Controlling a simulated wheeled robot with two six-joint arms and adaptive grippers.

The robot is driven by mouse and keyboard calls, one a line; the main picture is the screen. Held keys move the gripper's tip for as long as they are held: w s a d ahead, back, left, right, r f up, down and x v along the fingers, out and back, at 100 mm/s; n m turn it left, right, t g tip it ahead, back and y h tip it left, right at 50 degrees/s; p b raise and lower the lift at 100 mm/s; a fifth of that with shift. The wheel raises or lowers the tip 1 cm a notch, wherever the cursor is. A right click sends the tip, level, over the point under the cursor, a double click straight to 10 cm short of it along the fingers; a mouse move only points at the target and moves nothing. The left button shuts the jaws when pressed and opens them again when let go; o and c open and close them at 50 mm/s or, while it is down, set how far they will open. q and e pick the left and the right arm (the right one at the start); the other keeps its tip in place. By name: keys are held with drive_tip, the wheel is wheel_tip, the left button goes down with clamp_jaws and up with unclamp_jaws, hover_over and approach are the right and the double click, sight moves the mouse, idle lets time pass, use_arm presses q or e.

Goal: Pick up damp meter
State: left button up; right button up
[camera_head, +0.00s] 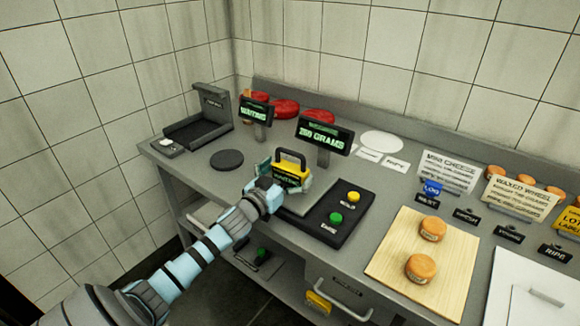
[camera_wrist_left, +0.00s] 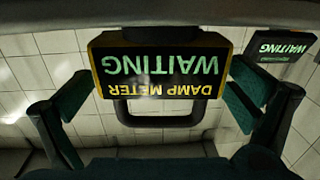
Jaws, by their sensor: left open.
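The damp meter (camera_head: 290,169) is a yellow and black box with a dark handle on top. It stands on the counter beside the scale's grey plate (camera_head: 311,198). In the left wrist view its face (camera_wrist_left: 160,68) appears upside down, with "WAITING" and "DAMP METER" readable, and its handle hangs below in the picture. My left gripper (camera_head: 284,184) is at the near side of the meter. Its fingers (camera_wrist_left: 158,98) are open, one to each side of the meter, with visible gaps. I cannot tell how deep the meter sits between them. My right gripper is not in view.
Display signs reading "WAITING" (camera_head: 256,112) and "280 GRAMS" (camera_head: 325,136) stand behind the meter. A black disc (camera_head: 227,160) lies to its left. A pad with yellow and green buttons (camera_head: 336,218) and a wooden board (camera_head: 400,262) with two small cheeses are to the right.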

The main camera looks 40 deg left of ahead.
use_arm(q)
drive_tip(key=shift+w+f, duration=0.15)
drive_tip(key=shift+w, duration=0.4)
drive_tip(key=shift+s, duration=0.1)
drive_tip(key=c, duration=1.2)
